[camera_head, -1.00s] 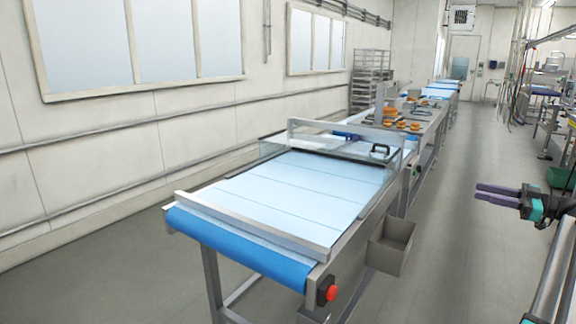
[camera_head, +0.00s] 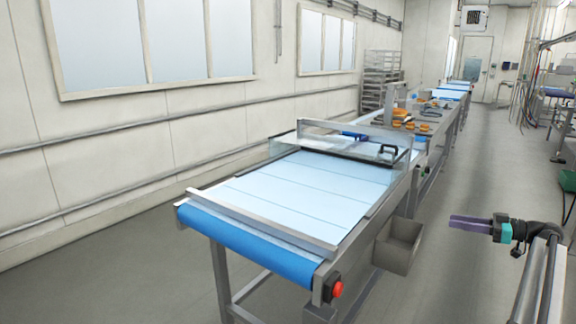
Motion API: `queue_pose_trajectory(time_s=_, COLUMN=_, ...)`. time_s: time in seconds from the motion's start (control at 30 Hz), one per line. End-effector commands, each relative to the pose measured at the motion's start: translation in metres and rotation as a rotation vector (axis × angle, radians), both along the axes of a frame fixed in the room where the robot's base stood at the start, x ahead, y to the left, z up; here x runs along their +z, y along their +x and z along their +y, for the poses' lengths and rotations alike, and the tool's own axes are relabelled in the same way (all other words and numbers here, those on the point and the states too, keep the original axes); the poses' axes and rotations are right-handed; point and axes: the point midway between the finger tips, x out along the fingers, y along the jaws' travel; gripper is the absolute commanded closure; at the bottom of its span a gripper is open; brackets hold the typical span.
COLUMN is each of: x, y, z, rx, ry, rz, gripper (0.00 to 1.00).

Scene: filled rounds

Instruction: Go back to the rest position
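My gripper (camera_head: 468,223) is at the right of the view, in the air over the floor beside the conveyor. Its dark purple fingers point left, toward the conveyor. They look close together with nothing visible held in them, but from this side angle I cannot tell whether they are fully shut. My arm runs down to the lower right corner.
A blue-belted conveyor (camera_head: 292,192) fills the middle, with a red button (camera_head: 337,289) at its near corner. A grey bin (camera_head: 398,246) hangs on its right side. Orange items (camera_head: 425,127) lie on the line farther back. The grey floor (camera_head: 490,180) right of the conveyor is clear.

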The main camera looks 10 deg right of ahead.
Motion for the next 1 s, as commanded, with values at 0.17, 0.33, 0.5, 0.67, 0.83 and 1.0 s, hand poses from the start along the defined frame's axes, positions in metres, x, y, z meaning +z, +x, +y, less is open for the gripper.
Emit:
queue_pose_trajectory(time_s=0.17, x=-0.067, y=0.019, z=0.058, rx=0.015, ry=0.047, rz=0.174, gripper=0.69)
queue_pose_trajectory(time_s=0.33, x=-0.131, y=0.03, z=0.113, rx=0.022, ry=0.079, rz=0.352, gripper=0.69)
queue_pose_trajectory(time_s=0.5, x=-0.194, y=0.031, z=0.17, rx=0.025, ry=0.095, rz=0.532, gripper=0.69)
queue_pose_trajectory(time_s=0.67, x=-0.252, y=0.023, z=0.225, rx=0.023, ry=0.095, rz=0.702, gripper=0.69)
queue_pose_trajectory(time_s=0.83, x=-0.311, y=0.005, z=0.283, rx=0.013, ry=0.078, rz=0.881, gripper=0.69)
queue_pose_trajectory(time_s=1.0, x=-0.365, y=-0.023, z=0.337, rx=-0.008, ry=0.042, rz=1.052, gripper=0.69)
